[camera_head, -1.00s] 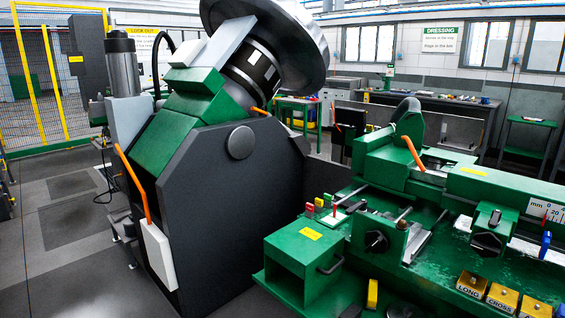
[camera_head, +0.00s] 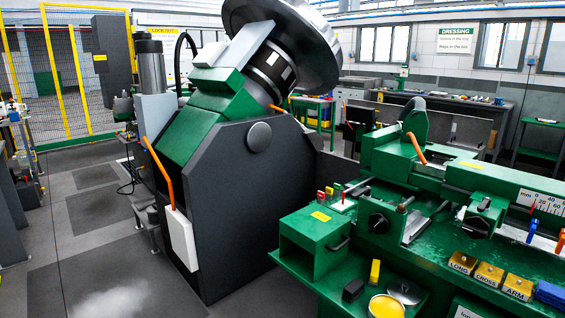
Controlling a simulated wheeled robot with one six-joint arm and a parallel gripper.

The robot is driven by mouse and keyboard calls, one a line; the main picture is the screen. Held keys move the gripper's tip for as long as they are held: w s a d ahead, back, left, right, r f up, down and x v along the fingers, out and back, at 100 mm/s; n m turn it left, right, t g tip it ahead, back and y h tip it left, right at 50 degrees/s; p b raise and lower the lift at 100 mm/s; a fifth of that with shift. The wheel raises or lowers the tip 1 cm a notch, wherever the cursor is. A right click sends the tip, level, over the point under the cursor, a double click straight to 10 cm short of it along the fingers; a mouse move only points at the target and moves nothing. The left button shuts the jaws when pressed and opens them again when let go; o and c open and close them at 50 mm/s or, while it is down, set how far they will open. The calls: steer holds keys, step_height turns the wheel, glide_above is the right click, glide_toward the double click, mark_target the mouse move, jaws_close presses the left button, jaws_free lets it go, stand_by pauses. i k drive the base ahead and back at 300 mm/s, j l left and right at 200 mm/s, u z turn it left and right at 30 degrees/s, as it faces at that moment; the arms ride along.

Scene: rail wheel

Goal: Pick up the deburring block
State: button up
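No label marks the deburring block, so I cannot tell for sure which thing it is. A small dark block (camera_head: 353,290) lies on the green shelf at the front of the machine, in front of the green box. A small yellow block (camera_head: 375,272) stands upright just to its right and behind it. Either could be the block, and both are small in this view. My gripper is not in view.
A green box with a handle (camera_head: 317,241) stands behind the blocks. A round tin with yellow contents (camera_head: 386,306) and a metal lid (camera_head: 404,291) are to their right. LONG, CROSS and ARM blocks (camera_head: 490,275) sit farther right. Open floor (camera_head: 105,250) lies left.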

mark_target(373, 280)
steer(key=k, duration=0.1)
steer(key=i+l, duration=0.15)
steer(key=i, duration=0.25)
steer(key=i+l+u, duration=0.1)
steer(key=i, duration=0.25)
steer(key=i+l, duration=0.15)
steer(key=i, duration=0.2)
